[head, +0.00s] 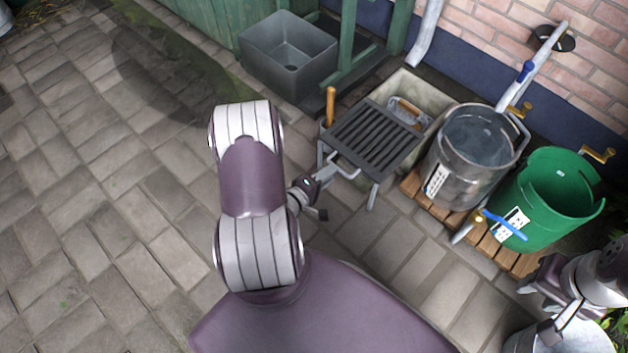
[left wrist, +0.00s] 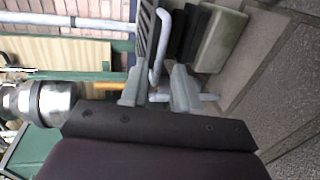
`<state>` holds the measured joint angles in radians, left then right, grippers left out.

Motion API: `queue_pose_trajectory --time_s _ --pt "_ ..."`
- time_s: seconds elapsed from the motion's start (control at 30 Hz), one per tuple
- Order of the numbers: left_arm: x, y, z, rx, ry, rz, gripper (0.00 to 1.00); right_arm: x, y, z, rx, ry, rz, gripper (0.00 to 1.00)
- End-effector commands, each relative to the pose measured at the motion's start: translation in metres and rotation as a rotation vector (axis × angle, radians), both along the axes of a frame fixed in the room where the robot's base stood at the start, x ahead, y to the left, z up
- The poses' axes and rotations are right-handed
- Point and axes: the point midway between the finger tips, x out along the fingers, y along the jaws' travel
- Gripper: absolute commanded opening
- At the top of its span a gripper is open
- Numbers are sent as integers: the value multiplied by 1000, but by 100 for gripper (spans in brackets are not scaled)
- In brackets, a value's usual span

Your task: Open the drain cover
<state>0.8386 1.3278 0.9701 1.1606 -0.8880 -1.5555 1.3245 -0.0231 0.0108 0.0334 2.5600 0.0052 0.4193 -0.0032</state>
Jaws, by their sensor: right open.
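The drain cover (head: 373,137) is a dark slatted grate lying level over the front of a stone trough, with a grey bar handle (head: 346,165) on its near side. My left gripper (head: 323,182) is at this handle, at its near left. In the left wrist view the two fingers of my left gripper (left wrist: 158,95) stand apart, with the bent handle (left wrist: 158,60) showing between them; contact cannot be told. The grate's edge (left wrist: 145,32) shows beyond. My right gripper (head: 537,305) is open and apart from the cover, at the lower right.
The stone trough (head: 434,99) holds a wooden-handled tool. A steel bucket (head: 452,165) and green bucket (head: 535,215) stand on wooden slats to the right under taps. A grey basin (head: 272,68) stands behind left. An upright wooden handle (head: 330,105) is beside the grate. Paving at left is clear.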

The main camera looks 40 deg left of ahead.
Motion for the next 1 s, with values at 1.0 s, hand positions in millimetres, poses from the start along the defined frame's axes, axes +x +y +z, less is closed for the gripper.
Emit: queue_pose_trajectory --time_s 1.0 --pt "-78 6 17 14 -1 -3 30 0 0 32 0 0 0 43"
